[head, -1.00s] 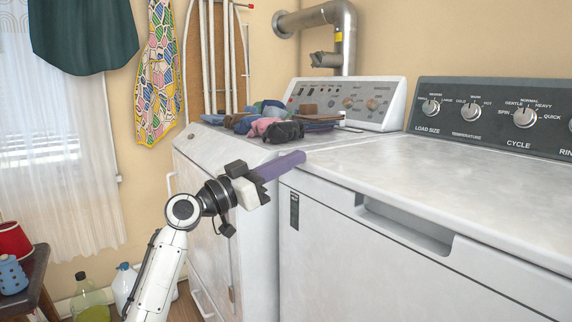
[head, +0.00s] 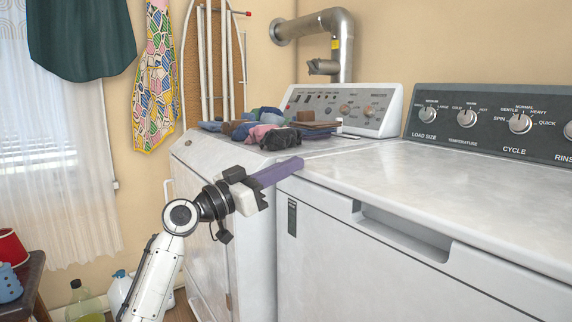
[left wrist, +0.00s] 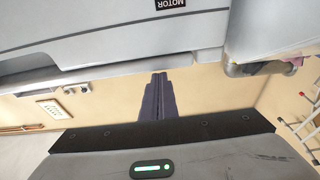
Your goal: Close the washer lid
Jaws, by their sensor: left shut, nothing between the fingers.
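The washer (head: 340,240) is the white machine on the right with a dark dial panel (head: 500,122). Its lid (head: 430,185) lies flat across the top, and no raised panel shows in the head view. A recessed slot (head: 400,238) is in the upper front. My left gripper (head: 299,161) is shut and empty, its purple fingers pointing right at the washer's near left top corner. I cannot tell whether they touch it. The shut fingers also show in the left wrist view (left wrist: 159,78), below a pale machine edge. My right gripper is out of view.
A second white machine (head: 205,158) stands left of the washer with folded clothes (head: 265,132) on top. A metal duct (head: 335,30) rises behind. Bottles (head: 85,303) stand on the floor, and a small dark table (head: 30,285) is at far left.

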